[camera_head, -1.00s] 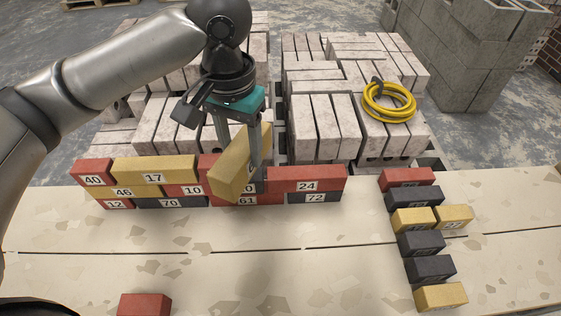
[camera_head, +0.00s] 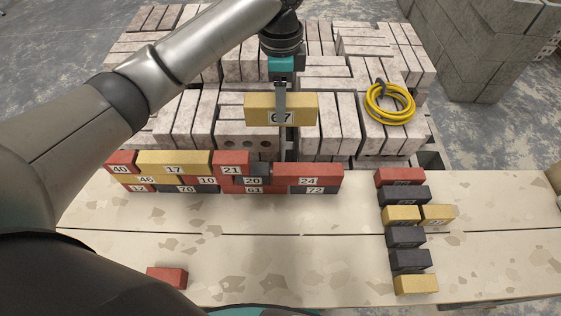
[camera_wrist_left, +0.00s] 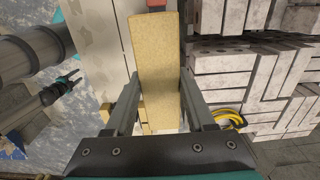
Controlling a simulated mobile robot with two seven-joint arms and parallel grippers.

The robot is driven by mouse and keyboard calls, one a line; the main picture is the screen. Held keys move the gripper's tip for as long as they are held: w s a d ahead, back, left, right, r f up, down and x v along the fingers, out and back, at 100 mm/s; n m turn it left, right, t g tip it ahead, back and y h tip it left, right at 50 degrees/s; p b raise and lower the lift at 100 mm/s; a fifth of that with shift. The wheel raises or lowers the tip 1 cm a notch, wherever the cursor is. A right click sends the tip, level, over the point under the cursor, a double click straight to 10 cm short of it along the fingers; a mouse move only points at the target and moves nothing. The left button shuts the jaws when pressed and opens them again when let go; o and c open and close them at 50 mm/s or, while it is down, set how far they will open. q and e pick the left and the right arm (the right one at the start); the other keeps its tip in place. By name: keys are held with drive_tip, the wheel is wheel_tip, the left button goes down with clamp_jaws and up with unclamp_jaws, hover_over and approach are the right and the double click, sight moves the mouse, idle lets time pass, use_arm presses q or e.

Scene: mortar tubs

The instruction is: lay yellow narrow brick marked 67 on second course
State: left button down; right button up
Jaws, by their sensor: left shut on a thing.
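The yellow narrow brick marked 67 (camera_head: 297,104) hangs level in the air, its label facing the head camera. My left gripper (camera_head: 280,90) is shut on it from above. In the wrist view the brick (camera_wrist_left: 157,60) lies between the two fingers of my left gripper (camera_wrist_left: 157,100). The brick wall (camera_head: 307,174) stands below it on the table. Dark brick 20 (camera_head: 252,180) shows between red brick 21 (camera_head: 231,168) and red brick 24, with a dip above it.
Pale block stacks (camera_head: 185,120) stand behind the wall, with a yellow hose coil (camera_head: 390,102) on them. A column of red, dark and yellow bricks (camera_head: 404,215) lies on the right. A red brick (camera_head: 167,277) lies at the front left. The table (camera_head: 300,235) between is clear.

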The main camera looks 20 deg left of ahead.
use_arm(q)
wheel_tip(320, 180, down, 20)
drive_tip(key=b, duration=0.5)
drive_tip(key=shift+r, duration=0.15)
drive_tip(key=shift+c, duration=1.2)
unclamp_jaws()
drive_tip(key=shift+f, duration=0.25)
drive_tip(key=shift+r, duration=0.1)
wheel_tip(320, 180, up, 12)
drive_tip(key=p, duration=0.3)
drive_tip(key=shift+r, duration=0.1)
